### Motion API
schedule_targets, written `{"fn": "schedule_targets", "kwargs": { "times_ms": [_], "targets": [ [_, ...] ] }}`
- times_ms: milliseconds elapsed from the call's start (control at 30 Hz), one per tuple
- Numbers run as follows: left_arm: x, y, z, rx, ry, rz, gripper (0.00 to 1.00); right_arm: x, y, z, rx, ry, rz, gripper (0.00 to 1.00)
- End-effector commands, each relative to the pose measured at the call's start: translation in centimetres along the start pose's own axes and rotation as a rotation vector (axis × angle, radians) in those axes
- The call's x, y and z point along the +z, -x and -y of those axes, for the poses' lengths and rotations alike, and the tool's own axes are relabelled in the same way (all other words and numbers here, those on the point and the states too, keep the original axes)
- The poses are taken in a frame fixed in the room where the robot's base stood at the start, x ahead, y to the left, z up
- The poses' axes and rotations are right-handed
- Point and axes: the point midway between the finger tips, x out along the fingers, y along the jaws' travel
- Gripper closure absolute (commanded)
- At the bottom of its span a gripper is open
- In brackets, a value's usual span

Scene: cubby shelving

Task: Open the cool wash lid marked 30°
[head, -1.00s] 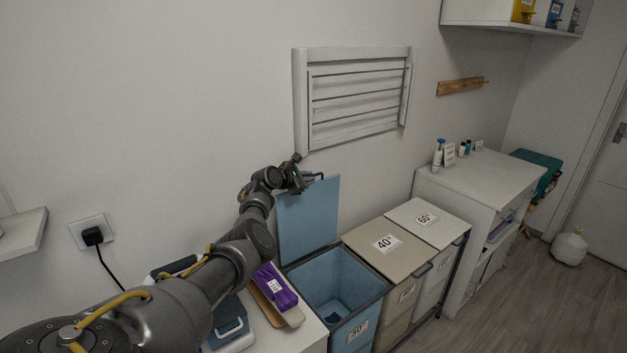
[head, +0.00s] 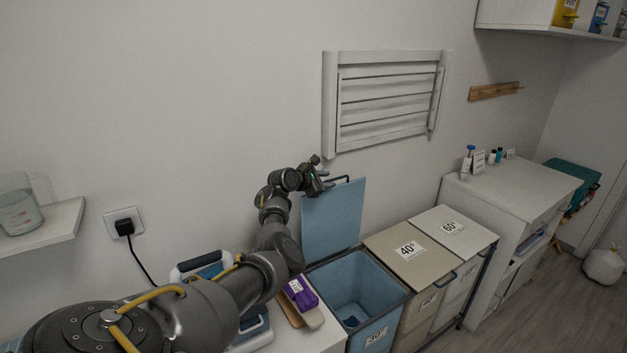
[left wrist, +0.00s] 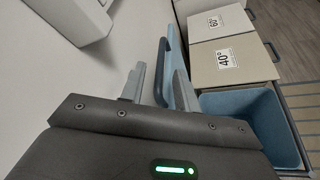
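The blue cool wash lid (head: 333,217) stands upright, open, at the wall side of its blue bin (head: 357,290). In the left wrist view my gripper's fingers (left wrist: 158,88) are apart. The blue lid handle (left wrist: 166,62) shows between and beyond them; I cannot tell whether they touch it. My right gripper is not in view.
The beige 40° lid (head: 405,254) and the white 60° lid (head: 452,228) are shut, right of the blue bin. A wall drying rack (head: 385,100) hangs above. A purple box (head: 300,294) stands left of the bin, under my left arm.

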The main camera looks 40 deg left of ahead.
Motion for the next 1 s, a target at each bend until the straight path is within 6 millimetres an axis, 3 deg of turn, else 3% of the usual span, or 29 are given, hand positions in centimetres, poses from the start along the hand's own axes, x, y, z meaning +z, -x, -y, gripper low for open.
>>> {"fn": "schedule_targets", "kwargs": {
  "times_ms": [200,400,1000],
  "targets": [
    [-0.1,3.9,-0.1,0.005,0.001,0.0,0.68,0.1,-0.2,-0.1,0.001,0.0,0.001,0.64],
    [-0.1,6.5,-0.1,0.003,0.001,0.001,0.68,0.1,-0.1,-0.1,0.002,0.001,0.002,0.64],
    [-0.2,7.3,0.0,0.001,0.0,-0.003,0.68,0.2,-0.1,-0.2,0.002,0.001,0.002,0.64]
  ]
}}
